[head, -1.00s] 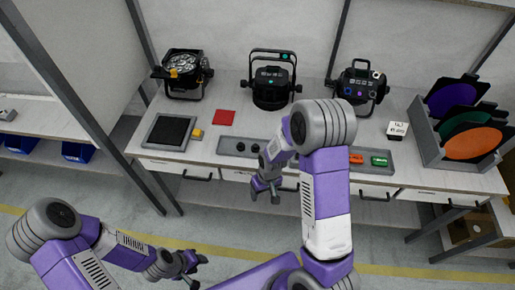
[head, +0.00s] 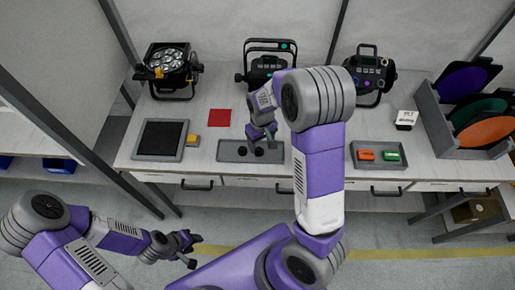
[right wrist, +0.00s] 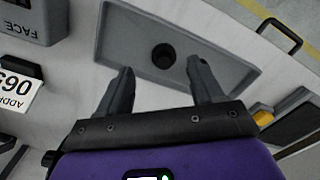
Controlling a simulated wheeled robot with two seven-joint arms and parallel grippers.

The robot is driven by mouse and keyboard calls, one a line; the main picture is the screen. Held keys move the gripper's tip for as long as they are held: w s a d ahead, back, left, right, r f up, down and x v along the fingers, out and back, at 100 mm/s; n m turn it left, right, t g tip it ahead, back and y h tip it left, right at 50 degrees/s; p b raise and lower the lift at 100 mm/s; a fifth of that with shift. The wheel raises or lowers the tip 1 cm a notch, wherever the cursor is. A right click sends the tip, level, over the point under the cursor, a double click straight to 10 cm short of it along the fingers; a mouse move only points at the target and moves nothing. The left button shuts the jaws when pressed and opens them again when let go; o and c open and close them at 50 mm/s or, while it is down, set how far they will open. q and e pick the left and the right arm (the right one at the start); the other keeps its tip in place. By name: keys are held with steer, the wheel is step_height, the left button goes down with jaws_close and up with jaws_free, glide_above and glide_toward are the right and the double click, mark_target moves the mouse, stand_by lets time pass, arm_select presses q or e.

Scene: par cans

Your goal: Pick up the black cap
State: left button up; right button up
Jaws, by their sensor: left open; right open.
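My left gripper (head: 190,250) is open and empty, low in front of the bench.
A second grey tray (head: 379,163) holds an orange (head: 366,155) and a green piece (head: 392,156). A red square (head: 219,118) and a black-topped pad (head: 160,138) lie to the left. Several stage lights stand behind; a rack of coloured discs (head: 436,120) is at right.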

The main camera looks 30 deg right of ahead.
mark_target(259, 149)
steer(key=f, duration=0.1)
steer(key=f+b, duration=0.1)
steer(key=f, duration=0.3)
steer(key=shift+w+a, duration=0.2)
steer(key=shift+w, duration=0.05)
steer(key=shift+r, duration=0.1)
